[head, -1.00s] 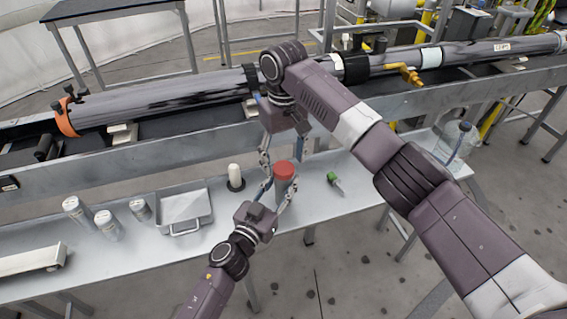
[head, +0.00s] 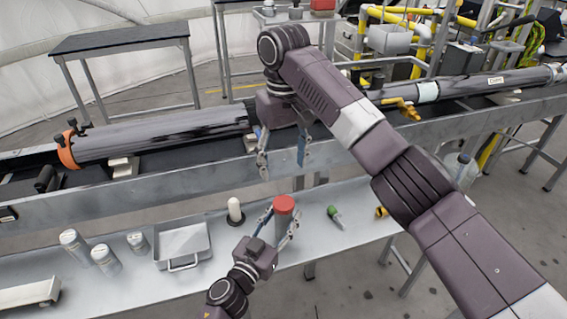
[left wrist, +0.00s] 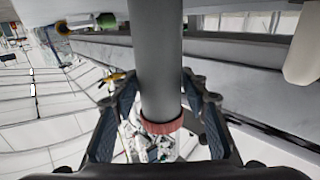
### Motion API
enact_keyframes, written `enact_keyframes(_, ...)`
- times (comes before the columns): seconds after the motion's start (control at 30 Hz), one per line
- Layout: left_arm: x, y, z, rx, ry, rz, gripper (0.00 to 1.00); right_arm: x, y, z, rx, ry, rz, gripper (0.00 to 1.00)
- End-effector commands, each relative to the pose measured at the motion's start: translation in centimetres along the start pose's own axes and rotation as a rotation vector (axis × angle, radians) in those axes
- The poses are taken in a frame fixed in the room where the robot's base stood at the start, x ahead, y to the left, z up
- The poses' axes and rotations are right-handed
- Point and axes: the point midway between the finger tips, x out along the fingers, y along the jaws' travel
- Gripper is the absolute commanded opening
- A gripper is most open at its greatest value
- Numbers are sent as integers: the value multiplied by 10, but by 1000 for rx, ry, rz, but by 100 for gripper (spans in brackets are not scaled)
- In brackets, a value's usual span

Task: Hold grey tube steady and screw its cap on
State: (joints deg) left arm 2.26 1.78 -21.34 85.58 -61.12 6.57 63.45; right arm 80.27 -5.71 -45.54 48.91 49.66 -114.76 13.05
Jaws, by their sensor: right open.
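The grey tube (head: 281,230) stands upright at the front of the grey lower table, with its red cap (head: 285,203) on its top end. I cannot tell how tightly the cap sits. In the left wrist view the tube (left wrist: 158,60) runs between both finger pads, with the red cap (left wrist: 161,127) at its end. My left gripper (head: 281,224) is shut on the tube's side, below the cap; it also shows in the left wrist view (left wrist: 160,95). My right gripper (head: 282,160) is open and empty, fingers pointing down, above the cap and apart from it.
A white cylinder on a dark base (head: 235,209), a metal tray (head: 183,262) and several grey canisters (head: 105,259) stand left of the tube. A green-tipped item (head: 335,216) lies to the right. A long bench (head: 200,171) with a large dark tube (head: 150,137) runs behind.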

Motion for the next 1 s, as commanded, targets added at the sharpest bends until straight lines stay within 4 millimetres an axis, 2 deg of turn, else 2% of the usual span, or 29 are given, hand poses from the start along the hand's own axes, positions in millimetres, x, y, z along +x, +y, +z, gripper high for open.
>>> enact_keyframes(0.1,0,0,0,0,0,0,54,0,0,0,0,0,0,60)
enact_keyframes(0.33,0,0,0,0,0,0,54,0,0,0,0,0,0,60)
enact_keyframes(0.47,-8,0,1,0,-2,0,54,0,0,0,0,0,0,60)
enact_keyframes(0.57,-22,0,2,1,-3,0,54,0,0,0,0,0,0,60)
enact_keyframes(0.9,-93,0,2,-1,-3,-1,54,0,0,0,0,0,0,60)
enact_keyframes(1.0,-106,0,1,-2,-2,0,54,0,0,0,0,0,0,60)
